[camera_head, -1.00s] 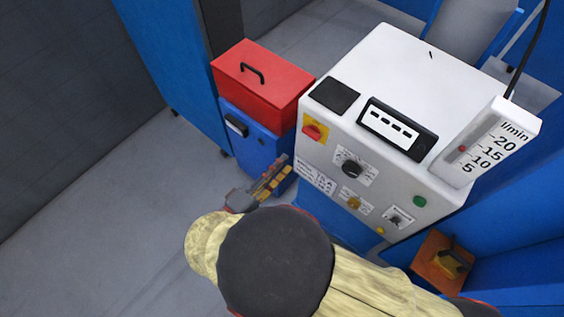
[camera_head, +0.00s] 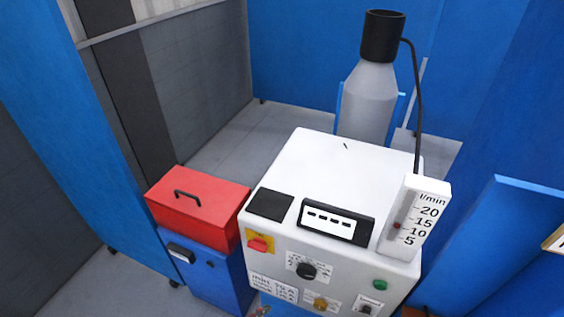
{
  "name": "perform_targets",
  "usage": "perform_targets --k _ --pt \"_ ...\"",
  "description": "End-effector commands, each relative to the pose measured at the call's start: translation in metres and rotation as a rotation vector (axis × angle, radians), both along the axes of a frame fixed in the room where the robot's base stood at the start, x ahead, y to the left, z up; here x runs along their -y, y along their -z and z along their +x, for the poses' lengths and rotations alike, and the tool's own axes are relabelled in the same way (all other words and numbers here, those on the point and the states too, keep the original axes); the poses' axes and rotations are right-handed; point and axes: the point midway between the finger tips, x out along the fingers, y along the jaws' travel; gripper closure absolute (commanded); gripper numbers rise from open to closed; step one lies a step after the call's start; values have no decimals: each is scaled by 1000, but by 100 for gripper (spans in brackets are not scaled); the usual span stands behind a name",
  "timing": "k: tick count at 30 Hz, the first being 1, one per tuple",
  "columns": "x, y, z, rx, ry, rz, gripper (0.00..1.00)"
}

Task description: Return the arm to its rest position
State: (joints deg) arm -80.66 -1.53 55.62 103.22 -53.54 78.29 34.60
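Only a small piece of what looks like the tip of my gripper (camera_head: 262,311) shows at the bottom edge, in front of the welding machine (camera_head: 340,180) and right of the blue box (camera_head: 215,280). The rest of my gripper and arm is out of the frame. I cannot tell whether the fingers are open or shut, or whether they hold anything.
The white machine has knobs, a display (camera_head: 336,222) and a flow gauge (camera_head: 414,222). A grey gas bottle (camera_head: 368,100) stands behind it. A red toolbox (camera_head: 200,215) sits on the blue box. Blue panels (camera_head: 330,50) stand around; grey floor (camera_head: 90,290) is clear at lower left.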

Motion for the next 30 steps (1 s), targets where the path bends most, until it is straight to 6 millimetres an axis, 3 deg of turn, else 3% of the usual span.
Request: perform_targets --k 8,15,23,30 --pt "44 -19 -23 -325 242 190 72" --pt "66 -56 -30 -486 447 536 72" --pt "89 -111 -17 -453 622 948 72" --pt "127 -166 1 -267 773 1278 72"
